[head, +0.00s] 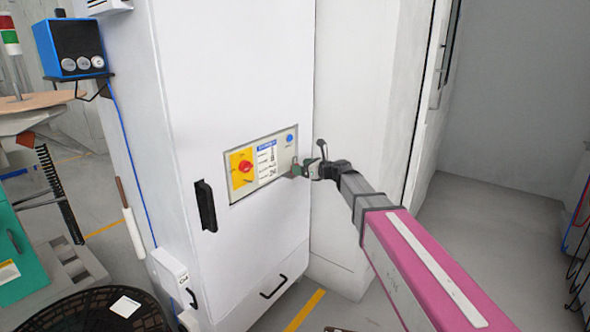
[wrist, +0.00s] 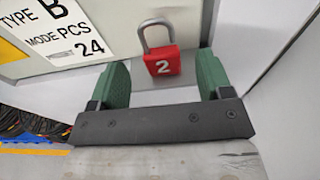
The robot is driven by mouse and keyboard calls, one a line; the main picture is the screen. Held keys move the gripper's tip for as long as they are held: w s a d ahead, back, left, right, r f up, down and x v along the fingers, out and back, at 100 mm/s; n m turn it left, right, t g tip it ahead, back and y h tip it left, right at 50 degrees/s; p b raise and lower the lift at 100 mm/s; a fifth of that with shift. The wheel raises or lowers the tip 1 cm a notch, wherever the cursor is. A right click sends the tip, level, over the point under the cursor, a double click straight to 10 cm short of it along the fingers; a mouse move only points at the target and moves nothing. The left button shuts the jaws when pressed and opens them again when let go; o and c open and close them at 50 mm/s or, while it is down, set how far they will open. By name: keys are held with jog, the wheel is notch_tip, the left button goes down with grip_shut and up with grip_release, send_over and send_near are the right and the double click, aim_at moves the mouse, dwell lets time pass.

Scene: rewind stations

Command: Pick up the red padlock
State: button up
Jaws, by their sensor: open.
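The red padlock (wrist: 163,62) has a silver shackle and a white number 2. In the wrist view it is upright against the lower edge of the labelled panel. I cannot tell what holds it there. My gripper (wrist: 164,66) is open, with one green finger on each side of the padlock and a visible gap on both sides. In the head view my gripper (head: 300,169) is at the right end of the cabinet's control panel (head: 263,165), and the padlock is too small and covered there to make out clearly.
The white cabinet (head: 240,80) has a red and yellow rotary switch (head: 244,167) and a black handle (head: 206,205). A blue box (head: 70,47) is mounted at upper left. A round black mesh-like object (head: 85,312) stands at lower left.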

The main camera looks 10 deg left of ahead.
jog(key=x, duration=0.4)
jog(key=shift+w+f, duration=0.1)
jog(key=shift+f, duration=0.05)
jog(key=c, duration=1)
jog(key=shift+d, duration=0.1)
